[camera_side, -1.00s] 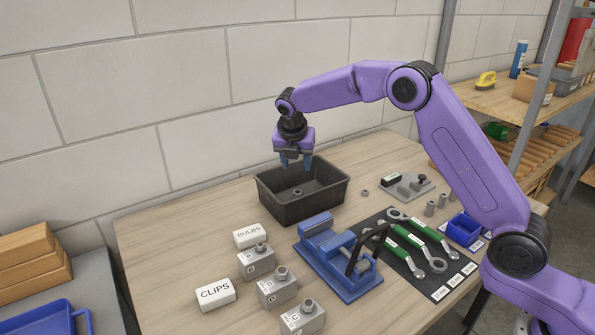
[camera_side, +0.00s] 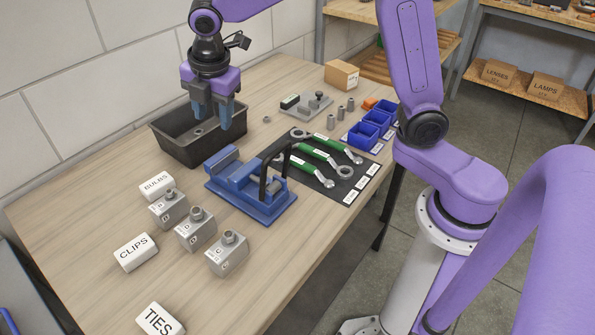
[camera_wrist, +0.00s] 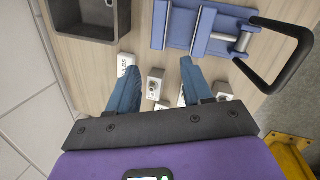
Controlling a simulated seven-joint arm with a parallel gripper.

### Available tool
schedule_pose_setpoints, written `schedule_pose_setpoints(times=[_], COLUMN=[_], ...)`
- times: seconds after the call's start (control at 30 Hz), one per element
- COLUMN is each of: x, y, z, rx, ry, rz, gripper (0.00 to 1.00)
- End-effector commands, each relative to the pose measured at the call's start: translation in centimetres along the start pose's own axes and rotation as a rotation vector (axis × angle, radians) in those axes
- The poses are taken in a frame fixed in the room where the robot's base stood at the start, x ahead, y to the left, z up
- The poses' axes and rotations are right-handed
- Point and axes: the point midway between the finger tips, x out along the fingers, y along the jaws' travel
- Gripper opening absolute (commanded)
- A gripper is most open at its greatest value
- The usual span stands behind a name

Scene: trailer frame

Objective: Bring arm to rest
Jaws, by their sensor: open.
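My gripper (camera_side: 212,120) hangs pointing down in the side view, its blue fingers apart with nothing between them. In that view it overlaps the right part of the black bin (camera_side: 168,150); its exact height is hard to tell. A small ring-like part (camera_side: 197,132) shows inside the bin. In the wrist view both fingers of my gripper (camera_wrist: 157,68) are spread and empty, with wood and grey blocks (camera_wrist: 154,83) seen below. The bin (camera_wrist: 68,22) is at the top left there.
A blue vise (camera_side: 250,188) with a black handle stands right of the bin. Grey blocks (camera_side: 195,230) and white labelled boxes (camera_side: 135,252) line the front left. Green-handled wrenches (camera_side: 320,155) lie on a dark mat; blue trays (camera_side: 363,135) are beyond.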

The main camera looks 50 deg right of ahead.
Motion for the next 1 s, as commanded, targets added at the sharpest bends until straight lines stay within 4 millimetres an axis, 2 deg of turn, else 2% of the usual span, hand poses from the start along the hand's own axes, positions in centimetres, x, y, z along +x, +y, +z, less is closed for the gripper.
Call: schedule_pose_setpoints(times=[0.03, 0.1, 0.37, 0.7, 0.8, 1.0], x=[-0.8, -1.5, -3.6, -4.9, -4.9, -4.7], y=[-1.8, -4.1, -12.7, -24.9, -27.6, -31.3], z=[-0.3, -0.8, -1.5, -0.3, 0.2, 1.1], rx=[0.040, 0.101, 0.316, 0.601, 0.667, 0.757], ry=[0.017, 0.038, 0.103, 0.154, 0.159, 0.160], rz=[-0.002, -0.009, -0.051, -0.144, -0.169, -0.205], gripper=[0.50, 0.50, 0.50, 0.50, 0.50, 0.50])
